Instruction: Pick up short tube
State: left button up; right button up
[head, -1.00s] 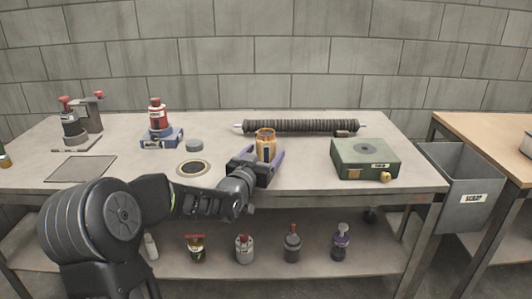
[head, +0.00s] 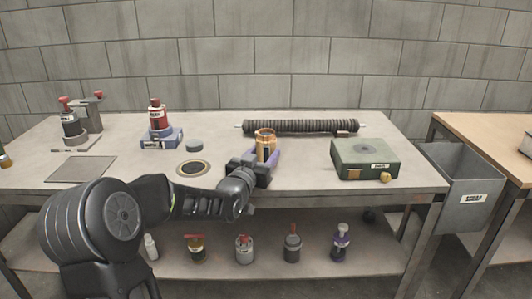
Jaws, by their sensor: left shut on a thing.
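A short amber tube (head: 266,142), upright with an open top, stands at the middle of the workbench. My left gripper (head: 264,157) reaches in from the left and is shut on this tube around its lower part. The fingers and the gripper body hide the tube's bottom, so I cannot tell whether it touches the bench. A long dark ribbed tube (head: 300,127) lies across the back of the bench behind it. My right gripper is not in view.
A green box (head: 365,160) with a brass knob stands to the right. A dark ring (head: 194,168), a small grey disc (head: 195,145) and a red bottle (head: 157,115) on a blue base are at left. A grey scrap bin (head: 468,185) hangs beyond the bench's right end.

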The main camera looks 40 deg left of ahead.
pick_arm(q)
jog(key=shift+c, duration=1)
notch_tip(320, 180, up, 10)
jog(key=p, duration=0.2)
